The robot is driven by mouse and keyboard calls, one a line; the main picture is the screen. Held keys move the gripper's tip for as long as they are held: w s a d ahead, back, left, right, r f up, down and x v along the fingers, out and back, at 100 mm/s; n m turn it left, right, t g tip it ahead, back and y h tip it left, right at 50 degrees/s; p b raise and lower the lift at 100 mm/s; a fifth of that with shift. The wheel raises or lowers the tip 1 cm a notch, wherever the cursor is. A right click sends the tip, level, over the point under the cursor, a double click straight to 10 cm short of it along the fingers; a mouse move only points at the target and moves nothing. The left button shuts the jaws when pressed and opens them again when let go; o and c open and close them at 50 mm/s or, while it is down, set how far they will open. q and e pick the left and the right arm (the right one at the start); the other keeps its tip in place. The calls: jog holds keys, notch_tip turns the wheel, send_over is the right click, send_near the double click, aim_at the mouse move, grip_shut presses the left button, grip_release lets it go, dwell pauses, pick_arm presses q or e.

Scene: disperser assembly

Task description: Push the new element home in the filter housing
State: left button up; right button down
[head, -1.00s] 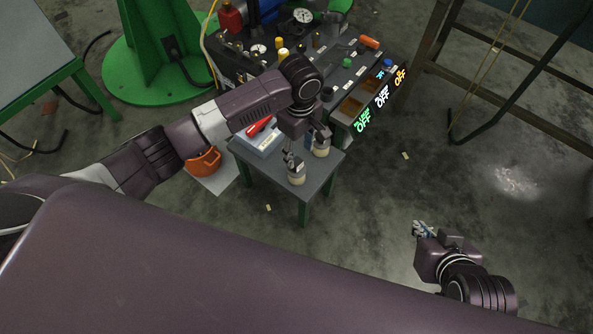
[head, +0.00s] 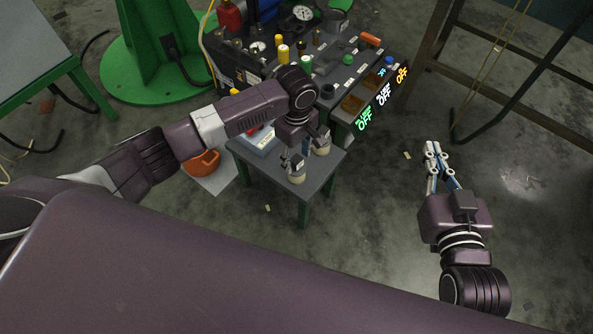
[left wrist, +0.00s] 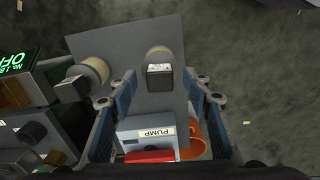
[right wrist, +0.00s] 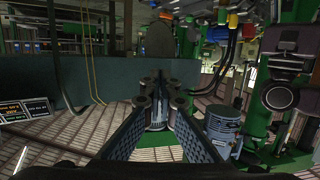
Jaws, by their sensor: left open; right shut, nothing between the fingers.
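Two pale cylinders with dark, labelled tops stand on the small grey table (head: 328,168). One pale cylinder (head: 297,178) is at its near corner and the other (head: 323,149) is farther right. In the left wrist view they are the cylinder (left wrist: 160,62) at the middle and the cylinder (left wrist: 94,70) on the left. I cannot tell which, if either, is the new element, nor pick out the filter housing for certain. My left gripper (head: 301,150) is open above the table, with no visible grip. My right gripper (head: 436,150) is shut and empty, right of the table.
A labelled pump box (left wrist: 146,132) with a red item on it lies on the table, beside an orange bucket (head: 205,162). The machine bench (head: 300,65) with gauges, knobs and lit "OFF" signs stands behind. Open floor lies around my right gripper; a dark frame (head: 440,70) stands beyond.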

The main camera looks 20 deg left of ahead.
pick_arm(q)
notch_tip(320, 180, down, 2)
jog(key=shift+b, duration=0.4)
jog(key=shift+f, duration=0.15)
pick_arm(e)
notch_tip(320, 180, up, 6)
jog(key=a+t+y, duration=0.1)
jog(key=t, duration=0.2)
jog(key=shift+w, duration=0.45)
pick_arm(q)
jog(key=shift+c, duration=0.4)
grip_shut()
